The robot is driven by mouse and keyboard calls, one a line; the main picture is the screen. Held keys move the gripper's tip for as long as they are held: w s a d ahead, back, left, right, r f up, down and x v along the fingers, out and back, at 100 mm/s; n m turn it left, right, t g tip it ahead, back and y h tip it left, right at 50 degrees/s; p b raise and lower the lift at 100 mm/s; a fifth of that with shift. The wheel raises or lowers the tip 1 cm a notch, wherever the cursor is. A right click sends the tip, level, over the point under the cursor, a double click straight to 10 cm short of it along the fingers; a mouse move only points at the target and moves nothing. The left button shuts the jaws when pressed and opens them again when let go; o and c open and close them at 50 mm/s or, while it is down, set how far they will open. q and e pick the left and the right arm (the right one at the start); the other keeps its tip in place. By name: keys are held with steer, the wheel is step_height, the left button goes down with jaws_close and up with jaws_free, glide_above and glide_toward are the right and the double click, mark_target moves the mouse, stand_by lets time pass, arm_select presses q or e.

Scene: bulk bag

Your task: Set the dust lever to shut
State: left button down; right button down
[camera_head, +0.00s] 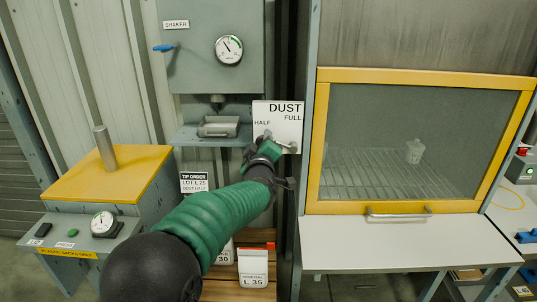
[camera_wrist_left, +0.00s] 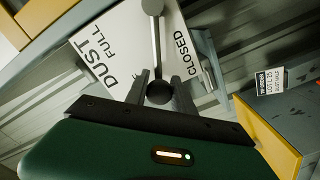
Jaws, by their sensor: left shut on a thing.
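The panel also shows in the left wrist view (camera_wrist_left: 125,30), tilted, with FULL and CLOSED readable. The grey dust lever (camera_wrist_left: 155,45) runs from a round pivot at the top of that view to a dark knob between my fingers. It passes between the FULL and CLOSED labels. My left gripper (camera_wrist_left: 160,88) is shut on the lever at its knob. In the head view my left gripper (camera_head: 268,143) covers the panel's lower part and most of the lever. My right gripper is out of view.
A yellow-framed glass cabinet (camera_head: 421,74) stands close to the panel's right. A grey shaker cabinet (camera_head: 195,75) with a gauge and blue handle is at upper left. A tip order card (camera_head: 194,182) hangs left of my arm.

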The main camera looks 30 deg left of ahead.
arm_select(q)
steer(key=shift+s+a+f+n+b, duration=0.1)
steer(key=shift+a+f+n+b, duration=0.1)
steer(key=shift+f+n+b, duration=1.4)
steer(key=shift+s+a+f+n+b, duration=0.15)
steer(key=shift+f+n+b, duration=0.75)
steer(key=shift+b, duration=1.3)
steer(key=c, duration=1.5)
jaws_free()
steer(key=o, duration=0.4)
steer(key=shift+s+a+r, duration=0.1)
steer(key=shift+a, duration=0.05)
steer(key=shift+o, duration=0.2)
steer(key=v, duration=1.8)
steer(key=shift+r, duration=0.4)
